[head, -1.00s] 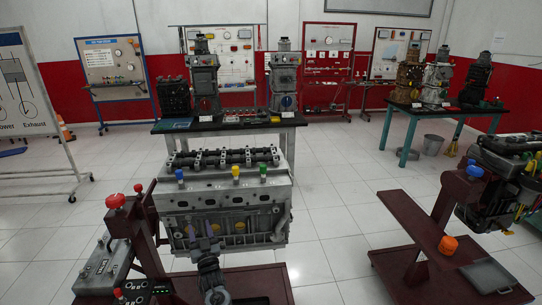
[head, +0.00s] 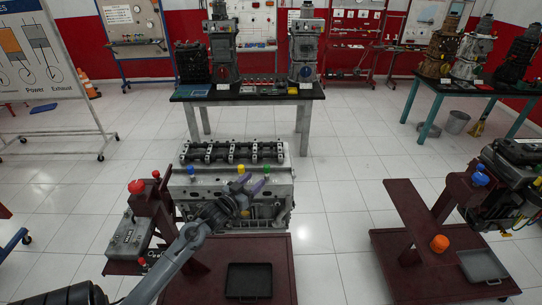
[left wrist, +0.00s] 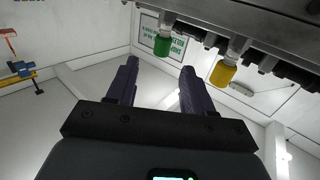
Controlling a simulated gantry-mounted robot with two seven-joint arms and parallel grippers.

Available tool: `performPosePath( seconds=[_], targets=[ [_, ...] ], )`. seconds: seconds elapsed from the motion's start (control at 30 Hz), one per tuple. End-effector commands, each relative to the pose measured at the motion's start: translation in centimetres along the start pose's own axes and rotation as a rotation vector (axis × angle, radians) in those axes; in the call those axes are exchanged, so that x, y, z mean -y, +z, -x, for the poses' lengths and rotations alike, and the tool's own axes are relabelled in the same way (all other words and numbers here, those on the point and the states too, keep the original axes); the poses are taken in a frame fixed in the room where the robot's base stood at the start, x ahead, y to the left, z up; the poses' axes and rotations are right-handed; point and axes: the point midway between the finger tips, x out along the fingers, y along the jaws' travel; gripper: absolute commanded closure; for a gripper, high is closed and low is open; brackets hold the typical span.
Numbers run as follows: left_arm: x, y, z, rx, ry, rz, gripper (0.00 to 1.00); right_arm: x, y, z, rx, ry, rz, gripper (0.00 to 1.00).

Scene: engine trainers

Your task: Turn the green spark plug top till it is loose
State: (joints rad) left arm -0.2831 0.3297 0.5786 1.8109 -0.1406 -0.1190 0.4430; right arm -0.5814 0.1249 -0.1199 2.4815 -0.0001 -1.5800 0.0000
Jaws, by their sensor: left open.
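The green spark plug top (head: 267,168) stands at the right end of the row on the engine block (head: 185,187) in the head view. In the left wrist view the green top (left wrist: 162,46) shows just beyond the fingertips, roughly in line with the gap between them. My left gripper (head: 250,186) is in front of the block, close to the green and yellow tops. In the left wrist view its purple fingers (left wrist: 160,66) are apart with nothing between them. The green top is not touched. My right gripper is not in view.
A yellow top (head: 241,169) stands beside the green one, near the gripper; a blue top (head: 191,170) is farther left. A red stand with a black tray (head: 249,280) is in front of the block. A second engine stand (head: 420,215) is at right. Tiled floor lies between.

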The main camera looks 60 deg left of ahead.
Motion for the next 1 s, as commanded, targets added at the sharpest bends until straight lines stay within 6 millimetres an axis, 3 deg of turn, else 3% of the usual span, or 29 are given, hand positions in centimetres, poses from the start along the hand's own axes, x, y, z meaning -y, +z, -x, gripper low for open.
performPosePath(
  seconds=[0.17, 0.7, 1.0],
  targets=[
    [0.4, -0.6, -1.4, -0.014, 0.002, 0.005, 0.48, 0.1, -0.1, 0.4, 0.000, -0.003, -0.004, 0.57],
    [0.4, -0.7, -9.3, -0.014, 0.000, 0.004, 0.48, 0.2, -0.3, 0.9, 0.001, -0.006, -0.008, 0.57],
    [0.3, -0.6, -10.8, -0.013, 0.001, 0.003, 0.48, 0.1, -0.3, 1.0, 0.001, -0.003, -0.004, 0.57]
  ],
)
